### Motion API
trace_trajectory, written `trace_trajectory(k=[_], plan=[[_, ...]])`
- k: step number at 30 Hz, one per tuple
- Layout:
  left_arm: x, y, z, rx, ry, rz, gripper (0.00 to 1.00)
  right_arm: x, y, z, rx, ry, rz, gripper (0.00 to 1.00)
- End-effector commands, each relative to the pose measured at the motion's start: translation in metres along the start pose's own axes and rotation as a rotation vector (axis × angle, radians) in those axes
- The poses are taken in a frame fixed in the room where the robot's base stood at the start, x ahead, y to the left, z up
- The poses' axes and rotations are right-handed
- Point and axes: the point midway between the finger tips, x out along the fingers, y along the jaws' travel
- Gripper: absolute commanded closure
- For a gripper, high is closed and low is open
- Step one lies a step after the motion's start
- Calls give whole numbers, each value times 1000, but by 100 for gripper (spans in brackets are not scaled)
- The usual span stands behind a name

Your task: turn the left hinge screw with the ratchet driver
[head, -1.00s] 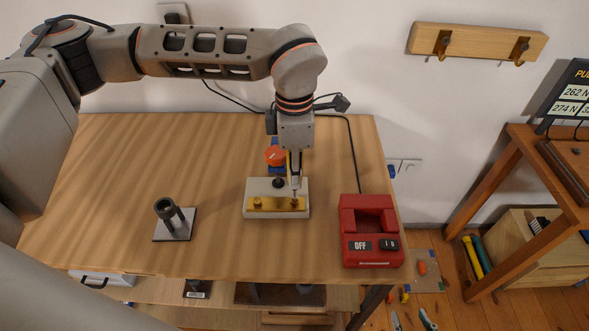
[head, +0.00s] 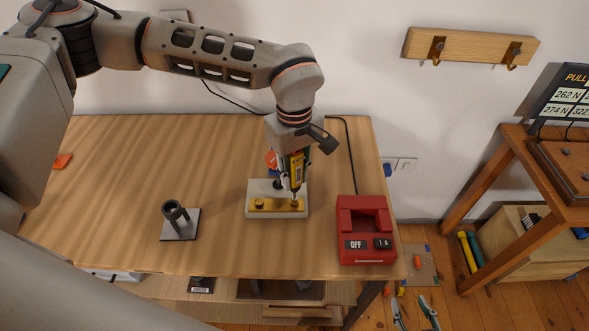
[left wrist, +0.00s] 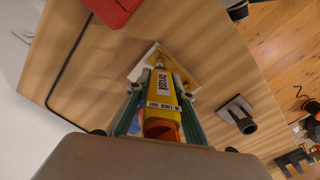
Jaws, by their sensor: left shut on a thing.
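My left gripper (head: 292,173) is shut on the yellow ratchet driver (head: 296,172), which points down. In the left wrist view the driver (left wrist: 160,92) lies between the two fingers, its orange end toward the camera. Below is a pale block (head: 277,187) with a brass hinge plate (head: 277,206) along its front. The left hinge screw (head: 259,203) is uncovered. The driver's tip is at the plate's right screw (head: 295,203); I cannot tell whether it is seated. My right gripper is not in view.
A red box (head: 366,222) marked OFF stands right of the block. A dark tube stand (head: 178,222) stands to the left. An orange-topped object (head: 271,158) is partly hidden behind the gripper. The table between stand and block is clear.

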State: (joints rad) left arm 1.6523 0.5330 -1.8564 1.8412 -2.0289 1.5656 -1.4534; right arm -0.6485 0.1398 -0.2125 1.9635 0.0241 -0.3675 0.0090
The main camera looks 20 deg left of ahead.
Motion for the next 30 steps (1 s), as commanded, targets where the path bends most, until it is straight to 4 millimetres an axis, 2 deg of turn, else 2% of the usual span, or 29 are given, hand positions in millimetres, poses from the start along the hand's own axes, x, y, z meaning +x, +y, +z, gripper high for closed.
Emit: trace_trajectory(k=[11, 21, 30], plan=[[7, -4, 0, 0, -1, -12, 100, 2, -1, 4, 0, -3, 0, 60], [11, -4, 0, -434, 1, -14, 100, 17, -5, 32, 2, -12, -2, 60], [10, -3, -1, -841, 4, -14, 100, 25, -8, 49, 3, -19, -5, 60]])
